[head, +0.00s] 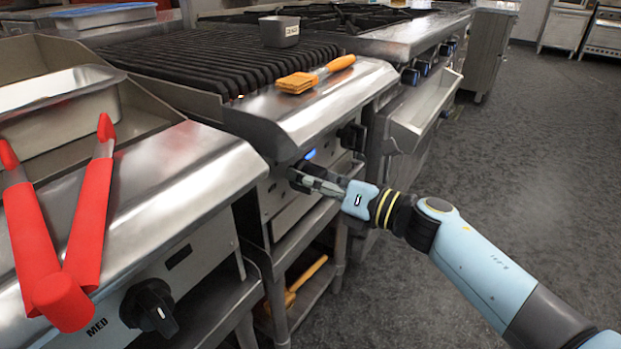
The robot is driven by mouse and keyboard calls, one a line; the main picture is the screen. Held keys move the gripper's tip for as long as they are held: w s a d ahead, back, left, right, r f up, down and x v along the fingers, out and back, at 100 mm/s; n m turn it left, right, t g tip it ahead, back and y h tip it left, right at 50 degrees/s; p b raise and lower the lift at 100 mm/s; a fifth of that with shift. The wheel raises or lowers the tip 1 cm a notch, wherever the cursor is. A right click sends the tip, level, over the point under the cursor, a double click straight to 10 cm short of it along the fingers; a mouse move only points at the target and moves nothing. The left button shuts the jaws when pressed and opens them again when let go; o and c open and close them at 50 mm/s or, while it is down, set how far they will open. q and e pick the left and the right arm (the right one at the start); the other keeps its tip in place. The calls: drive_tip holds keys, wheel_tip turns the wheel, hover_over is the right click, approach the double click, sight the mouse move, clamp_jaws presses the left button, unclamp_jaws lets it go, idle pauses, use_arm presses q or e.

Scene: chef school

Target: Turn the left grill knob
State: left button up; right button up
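The grill (215,62) has black grates and a steel front with two dark knobs. The left grill knob (298,172) is on the front panel, largely covered by my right gripper (305,178). My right gripper comes from the right, with its fingertips at the knob. I cannot tell whether the fingers are closed on it or only beside it. The knob's turn angle is hidden. The right grill knob (352,137) is free, further along the panel, past a small blue light (310,154). My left gripper is not in view.
An orange brush (298,82) and a small metal pan (279,31) lie on the grill. Red-handled tongs (88,205) lie on the nearer unit, which has a black knob (150,306). A steel ledge (425,112) juts out beyond. The floor at right is clear.

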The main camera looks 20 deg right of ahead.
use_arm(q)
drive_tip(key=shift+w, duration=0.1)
use_arm(e)
drive_tip(key=c, duration=0.9)
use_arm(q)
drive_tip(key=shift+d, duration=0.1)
